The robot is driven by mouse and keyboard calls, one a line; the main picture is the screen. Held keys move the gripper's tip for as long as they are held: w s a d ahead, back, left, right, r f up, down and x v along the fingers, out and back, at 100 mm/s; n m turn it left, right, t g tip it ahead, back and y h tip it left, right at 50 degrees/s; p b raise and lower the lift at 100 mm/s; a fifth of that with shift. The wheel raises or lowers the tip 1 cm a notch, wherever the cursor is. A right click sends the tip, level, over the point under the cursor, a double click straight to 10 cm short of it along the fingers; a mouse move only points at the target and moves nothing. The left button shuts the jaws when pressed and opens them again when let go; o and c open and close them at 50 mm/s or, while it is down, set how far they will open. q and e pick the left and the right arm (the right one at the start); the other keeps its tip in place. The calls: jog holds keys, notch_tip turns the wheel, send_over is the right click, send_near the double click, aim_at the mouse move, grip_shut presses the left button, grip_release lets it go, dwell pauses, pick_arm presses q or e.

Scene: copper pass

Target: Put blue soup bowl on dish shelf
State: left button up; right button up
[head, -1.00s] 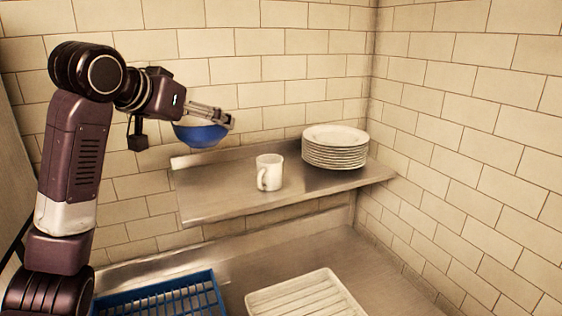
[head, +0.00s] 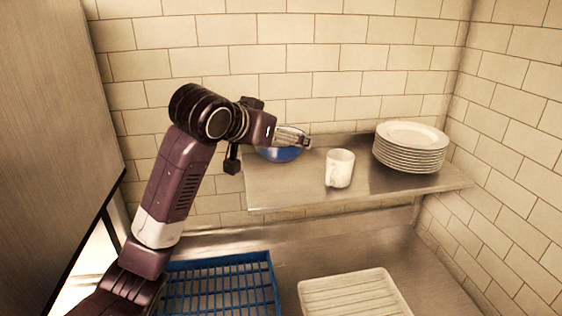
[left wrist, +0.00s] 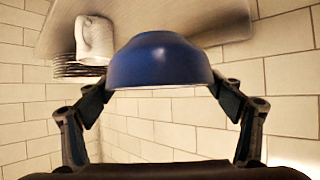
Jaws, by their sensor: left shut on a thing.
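The blue soup bowl (head: 281,154) is at the left end of the metal dish shelf (head: 285,192) in the head view. My left gripper (head: 304,142) is shut on the bowl, which also fills the middle of the left wrist view (left wrist: 160,64) between the two fingers. The gripper partly covers the bowl in the head view. Whether the bowl touches the shelf or hangs just above it, I cannot tell. My right gripper is not in view.
A white mug (head: 340,168) stands on the shelf to the right of the bowl. A stack of white plates (head: 409,150) stands at the shelf's right end. Below are a blue rack (head: 272,275) and a white ribbed tray (head: 350,290). Tiled walls close the back and right.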

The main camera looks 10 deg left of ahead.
pick_arm(q)
notch_tip(320, 180, down, 3)
jog(key=shift+r+p, duration=0.15)
jog(key=shift+p, duration=0.15)
notch_tip(320, 180, down, 4)
jog(key=shift+f+p, duration=0.1)
jog(key=shift+p, duration=0.5)
jog(key=shift+f, duration=0.4)
jog(key=o, duration=1.3)
jog(key=shift+f, duration=0.15)
